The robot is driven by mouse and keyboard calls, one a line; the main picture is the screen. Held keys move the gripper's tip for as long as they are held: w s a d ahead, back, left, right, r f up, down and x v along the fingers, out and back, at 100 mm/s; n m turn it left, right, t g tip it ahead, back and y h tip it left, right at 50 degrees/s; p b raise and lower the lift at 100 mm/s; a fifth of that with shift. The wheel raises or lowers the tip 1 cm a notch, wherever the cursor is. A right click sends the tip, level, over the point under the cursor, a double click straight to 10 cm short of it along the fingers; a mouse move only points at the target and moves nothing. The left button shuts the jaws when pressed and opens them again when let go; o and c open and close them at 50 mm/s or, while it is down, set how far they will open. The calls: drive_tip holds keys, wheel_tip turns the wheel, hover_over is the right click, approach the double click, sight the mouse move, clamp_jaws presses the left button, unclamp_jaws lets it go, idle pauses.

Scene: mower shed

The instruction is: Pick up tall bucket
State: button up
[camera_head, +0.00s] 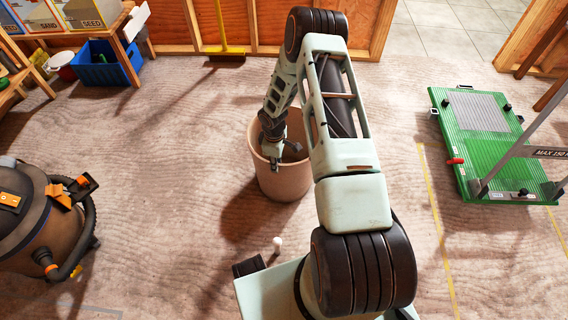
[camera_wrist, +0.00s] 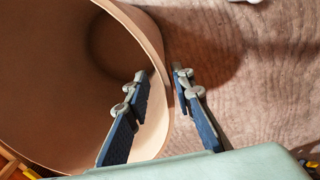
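The tall bucket (camera_head: 284,182) is a plain tan, round, open-topped bucket standing upright on the floor in the middle of the head view. Its rim and inside fill the left of the wrist view (camera_wrist: 45,95). My gripper (camera_head: 276,159) is at the bucket's near-left rim, pointing down. In the wrist view my gripper (camera_wrist: 161,75) is open, with one finger over the inside of the bucket and the other outside, the wall between them. I see a gap, so it does not look clamped. The bucket's far rim is partly hidden by my arm in the head view.
A vacuum cleaner (camera_head: 38,225) with a hose stands at the left. A green platform cart (camera_head: 480,130) is at the right. A small white object (camera_head: 277,244) is on the floor in front of the bucket. A blue crate (camera_head: 103,68) and a yellow broom (camera_head: 222,45) are behind. Floor left of the bucket is clear.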

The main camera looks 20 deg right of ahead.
sight(276, 175)
drive_tip(key=f+b, duration=0.2)
drive_tip(key=f, duration=0.5)
drive_tip(key=shift+w, duration=0.2)
clamp_jaws()
drive_tip(key=shift+w+r, duration=0.1)
idle(0.4)
